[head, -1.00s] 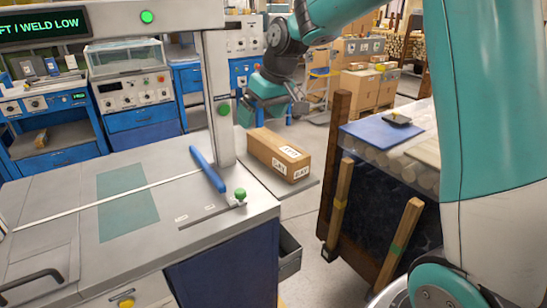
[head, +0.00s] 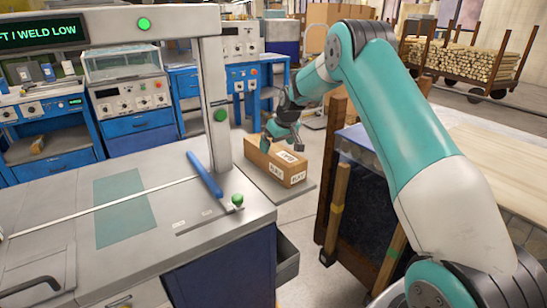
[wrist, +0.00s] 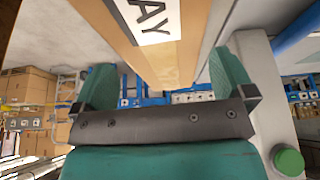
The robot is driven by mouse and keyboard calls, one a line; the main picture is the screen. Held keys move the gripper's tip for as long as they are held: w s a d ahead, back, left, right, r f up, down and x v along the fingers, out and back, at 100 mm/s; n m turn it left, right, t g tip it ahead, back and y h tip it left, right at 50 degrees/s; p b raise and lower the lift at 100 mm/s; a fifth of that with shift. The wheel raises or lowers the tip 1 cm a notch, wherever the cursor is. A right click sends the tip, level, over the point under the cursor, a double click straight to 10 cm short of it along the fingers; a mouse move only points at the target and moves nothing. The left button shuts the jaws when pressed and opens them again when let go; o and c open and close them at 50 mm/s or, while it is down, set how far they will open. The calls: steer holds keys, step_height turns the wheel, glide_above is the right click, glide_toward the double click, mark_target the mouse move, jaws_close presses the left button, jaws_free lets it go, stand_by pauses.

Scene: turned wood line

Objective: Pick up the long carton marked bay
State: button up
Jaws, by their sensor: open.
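The long carton (head: 277,162) is a brown box with white labels, lying on a grey shelf beside the workbench in the head view. In the wrist view the carton (wrist: 135,50) fills the top middle, with part of a label reading "AY". My gripper (head: 281,136) is over the carton's far part, pointing down. Its teal fingers show in the wrist view (wrist: 165,82), spread apart with the carton between or just beyond them; I cannot tell which. No grip on the carton shows.
The grey workbench (head: 60,220) with a blue bar (head: 205,175) and an upright post (head: 216,105) stands left of the carton. A dark wood-framed bin (head: 345,215) stands to the right. A green knob (wrist: 289,161) shows at lower right in the wrist view.

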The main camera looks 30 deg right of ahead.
mark_target(274, 148)
steer(key=shift+p+x, duration=0.65)
steer(key=shift+x, duration=2.05)
steer(key=shift+w+a, duration=0.1)
steer(key=c, duration=0.9)
steer(key=shift+r, duration=0.1)
steer(key=shift+c, duration=0.9)
steer(key=shift+r, duration=0.1)
